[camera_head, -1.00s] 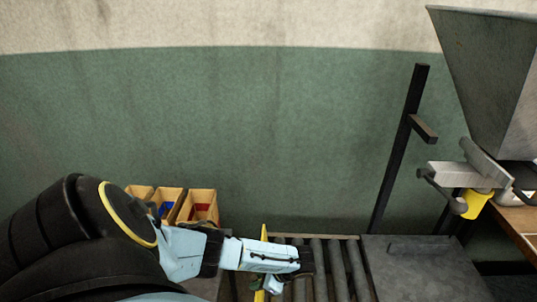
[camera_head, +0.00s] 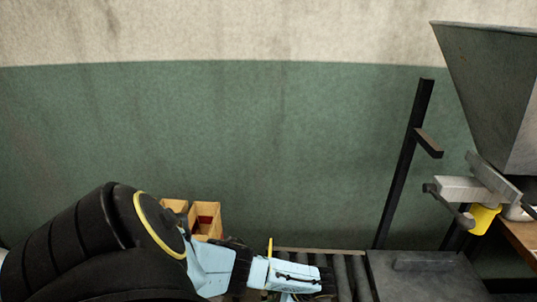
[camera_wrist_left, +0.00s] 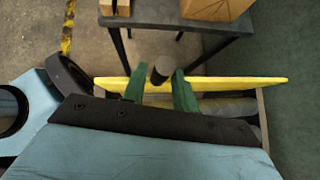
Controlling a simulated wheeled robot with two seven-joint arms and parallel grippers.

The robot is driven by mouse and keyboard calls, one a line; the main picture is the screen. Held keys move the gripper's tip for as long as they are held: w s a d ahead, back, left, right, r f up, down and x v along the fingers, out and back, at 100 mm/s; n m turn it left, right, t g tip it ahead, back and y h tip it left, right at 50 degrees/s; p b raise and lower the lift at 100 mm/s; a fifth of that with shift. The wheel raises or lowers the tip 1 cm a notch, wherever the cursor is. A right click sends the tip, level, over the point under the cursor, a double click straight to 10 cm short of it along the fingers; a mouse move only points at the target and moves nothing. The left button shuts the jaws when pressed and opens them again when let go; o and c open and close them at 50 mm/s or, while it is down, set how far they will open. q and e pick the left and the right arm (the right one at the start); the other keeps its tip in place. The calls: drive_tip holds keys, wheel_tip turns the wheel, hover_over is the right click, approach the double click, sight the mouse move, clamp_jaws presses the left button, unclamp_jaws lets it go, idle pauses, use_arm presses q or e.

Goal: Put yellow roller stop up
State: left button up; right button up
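The yellow roller stop shows in the left wrist view as a long yellow bar (camera_wrist_left: 235,82) lying crosswise. In the head view only a thin upright piece of it (camera_head: 270,246) shows behind my left arm. My left gripper (camera_wrist_left: 159,72) has green fingers set apart over the middle of the bar. A dark round knob (camera_wrist_left: 160,73) shows between the fingers, with a gap on each side. I cannot tell whether the fingers touch the bar. In the head view my left wrist hides the fingers and most of the stop. My right gripper is not in view.
Grey conveyor rollers (camera_head: 342,274) run beside my left wrist, with a dark flat plate (camera_head: 420,277) to their right. Wooden bins (camera_head: 206,218) stand behind my arm. A black post (camera_head: 405,165) and a metal hopper (camera_head: 495,95) with a yellow part (camera_head: 483,219) stand at right.

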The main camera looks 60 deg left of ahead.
use_arm(q)
drive_tip(key=shift+a, duration=0.1)
drive_tip(key=p+v, duration=0.1)
drive_tip(key=v, duration=1.2)
drive_tip(key=shift+r+p, duration=0.2)
drive_tip(key=shift+p, duration=0.2)
drive_tip(key=shift+w, duration=0.1)
